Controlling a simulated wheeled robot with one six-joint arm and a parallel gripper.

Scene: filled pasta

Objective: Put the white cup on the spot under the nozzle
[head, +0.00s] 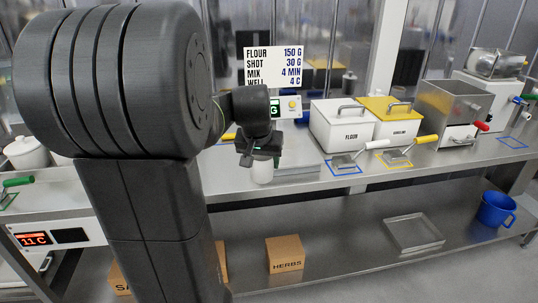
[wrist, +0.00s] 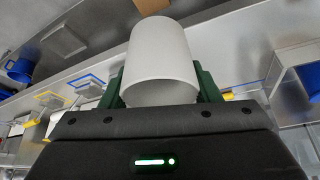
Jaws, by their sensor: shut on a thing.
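My gripper (head: 258,155) is shut on the white cup (head: 263,172) in front of the counter's edge in the head view. In the wrist view the white cup (wrist: 160,55) sits between the green fingers of my gripper (wrist: 160,90). The cup hangs below the gripper in the head view, clear of the lower shelf. A machine at the back right has a metal hopper (head: 452,104) and a red-handled part. A blue outlined square (head: 512,142) lies on the counter near that machine.
A white flour bin (head: 343,127) and a yellow-lidded bin (head: 392,118) stand on the counter, with scoops on blue and yellow outlined squares before them.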

